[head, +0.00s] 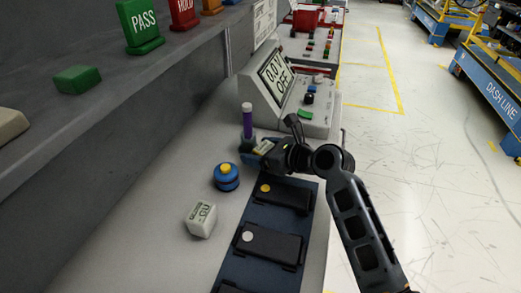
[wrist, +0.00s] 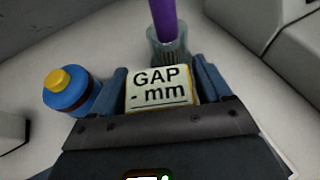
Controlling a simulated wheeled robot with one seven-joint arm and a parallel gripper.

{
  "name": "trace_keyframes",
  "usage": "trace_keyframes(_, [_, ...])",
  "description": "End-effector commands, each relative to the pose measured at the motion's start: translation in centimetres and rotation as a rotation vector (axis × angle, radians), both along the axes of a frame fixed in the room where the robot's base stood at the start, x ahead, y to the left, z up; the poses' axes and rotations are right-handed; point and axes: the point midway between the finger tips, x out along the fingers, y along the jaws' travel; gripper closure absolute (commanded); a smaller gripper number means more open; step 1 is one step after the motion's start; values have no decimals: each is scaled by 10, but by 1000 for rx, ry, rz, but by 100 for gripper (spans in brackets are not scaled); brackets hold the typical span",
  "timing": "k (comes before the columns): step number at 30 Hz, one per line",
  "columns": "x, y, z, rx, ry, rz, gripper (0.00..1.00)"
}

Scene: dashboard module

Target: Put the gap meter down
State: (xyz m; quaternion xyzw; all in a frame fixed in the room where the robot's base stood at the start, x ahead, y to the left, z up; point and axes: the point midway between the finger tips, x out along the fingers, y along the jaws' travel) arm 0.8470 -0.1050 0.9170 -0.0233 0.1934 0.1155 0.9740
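The gap meter (wrist: 161,88) is a small pale block with yellowish edges, its face reading "GAP - mm". In the wrist view it sits between the two blue fingers of my gripper (wrist: 163,80), which look shut on its sides. In the head view my gripper (head: 261,147) is at the far end of the dark mat, with a bit of the pale gap meter (head: 263,148) showing between the fingers. The arm hides part of that area. I cannot tell whether the meter touches the bench below.
A purple stick in a clear holder (head: 247,133) stands just beyond my gripper. A blue knob with a yellow top (head: 227,183) and a white block (head: 201,220) stand left of the mat (head: 231,268), which holds black modules. Bare bench (head: 150,225) lies further left. A display unit (head: 277,85) stands behind.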

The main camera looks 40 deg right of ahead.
Motion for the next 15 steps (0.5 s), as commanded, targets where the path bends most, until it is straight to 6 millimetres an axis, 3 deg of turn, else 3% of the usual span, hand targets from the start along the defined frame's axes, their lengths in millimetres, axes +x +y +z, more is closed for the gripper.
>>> trace_keyframes(3, [0, 0, 0, 0, 0, 0, 11])
trace_keyframes(12, [0, 0, 3, 0, -1, 0, 11])
trace_keyframes(15, [-9, -3, 6, 1, 0, -1, 11])
